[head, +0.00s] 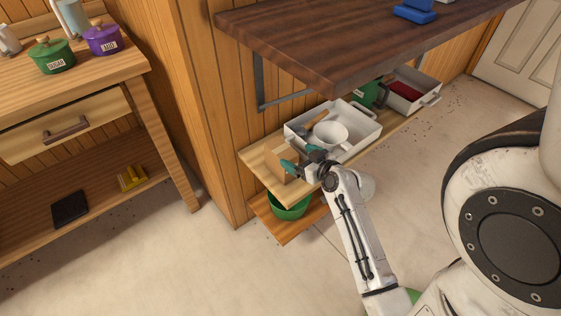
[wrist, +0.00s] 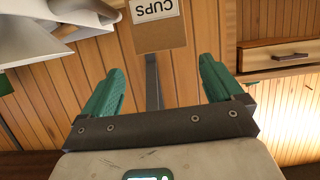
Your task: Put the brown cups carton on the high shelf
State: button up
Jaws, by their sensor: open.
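The brown cups carton (head: 274,161) stands near the left end of a light wooden shelf in the head view, partly hidden by my gripper. In the wrist view the carton (wrist: 160,38) shows at the top, its white CUPS label upside down. My gripper (head: 300,158) is open beside the carton. In the wrist view the teal fingers of my gripper (wrist: 158,72) are spread and empty, with the carton ahead, roughly between their lines. The dark wooden high shelf (head: 330,45) is above the light shelf.
A white tray (head: 365,143) with a white cup (head: 326,136) stands right of the carton. A metal bracket (head: 259,82) supports the dark shelf. A blue object (head: 415,11) lies on it; its left part is clear.

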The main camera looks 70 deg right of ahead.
aim_at(283, 150)
jog(key=x, duration=0.9)
jog(key=shift+w+a+f, duration=0.15)
jog(key=shift+a, duration=0.1)
jog(key=shift+c, duration=0.4)
grip_shut()
jog(key=shift+r, duration=0.85)
jog(key=s+a+r, duration=0.1)
jog(key=r, duration=0.1)
jog(key=s+a+r+p, duration=0.1)
jog(key=r, duration=0.1)
jog(key=a+r+p, duration=0.1)
jog(key=r, duration=0.1)
jog(key=shift+s+a+r, duration=0.15)
jog(key=shift+s+r, duration=0.2)
jog(key=shift+s, duration=0.05)
jog(key=s+a+r, duration=0.4)
jog(key=s+a, duration=0.2)
jog(key=a, duration=0.1)
jog(key=shift+s+r, duration=0.25)
jog(key=shift+r, duration=0.1)
